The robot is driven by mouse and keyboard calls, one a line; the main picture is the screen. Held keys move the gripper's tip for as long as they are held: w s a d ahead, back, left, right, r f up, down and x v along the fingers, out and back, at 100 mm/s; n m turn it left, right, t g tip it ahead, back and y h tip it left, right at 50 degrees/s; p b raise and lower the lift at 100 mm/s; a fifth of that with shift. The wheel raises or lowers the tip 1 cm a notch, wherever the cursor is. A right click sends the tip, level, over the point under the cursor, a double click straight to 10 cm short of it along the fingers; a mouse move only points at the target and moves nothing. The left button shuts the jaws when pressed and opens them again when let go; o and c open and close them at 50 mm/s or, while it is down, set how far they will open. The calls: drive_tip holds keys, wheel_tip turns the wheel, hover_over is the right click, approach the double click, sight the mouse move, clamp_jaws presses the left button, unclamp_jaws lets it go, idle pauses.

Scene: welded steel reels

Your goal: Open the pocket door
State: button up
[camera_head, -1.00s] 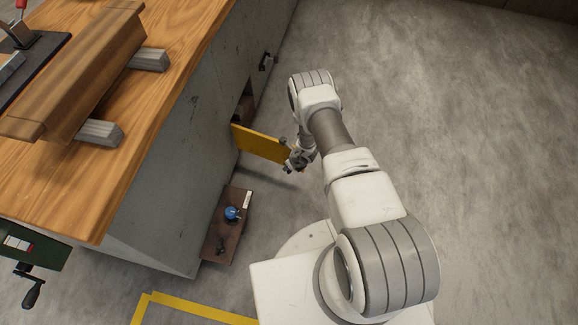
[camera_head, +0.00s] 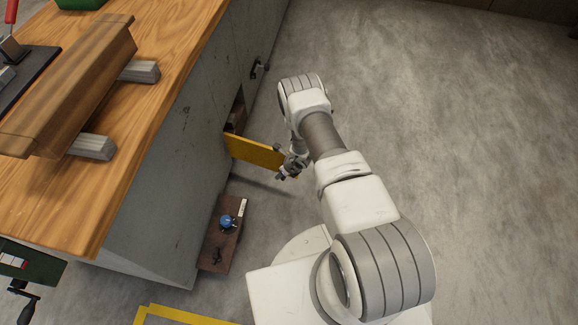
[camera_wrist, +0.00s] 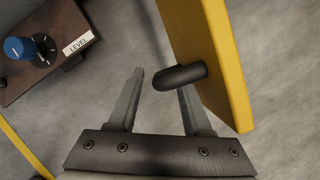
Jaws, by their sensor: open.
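The pocket door is a yellow panel (camera_head: 252,150) standing swung out from the grey side of the bench, with a dark opening (camera_head: 237,108) behind it. In the wrist view the door (camera_wrist: 212,60) fills the upper right, and its short black handle (camera_wrist: 178,77) sticks out to the left. My gripper (camera_head: 284,172) is at the door's free end. In the wrist view my gripper (camera_wrist: 162,88) is open, and the handle's end lies between the fingertips, overlapping the right one. I cannot tell whether they touch.
A brown box with a blue knob (camera_head: 227,221) sits low beside the bench, left of the door. The wooden benchtop (camera_head: 165,100) carries a long brown beam (camera_head: 75,85). A black handle (camera_head: 258,68) is farther along the bench side. The concrete floor (camera_head: 450,120) on the right is clear.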

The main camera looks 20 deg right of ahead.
drive_tip(key=p+v, duration=0.5)
drive_tip(key=v, duration=1.1)
drive_tip(key=shift+p, duration=0.3)
drive_tip(key=shift+s+r, duration=0.1)
drive_tip(key=shift+r, duration=0.05)
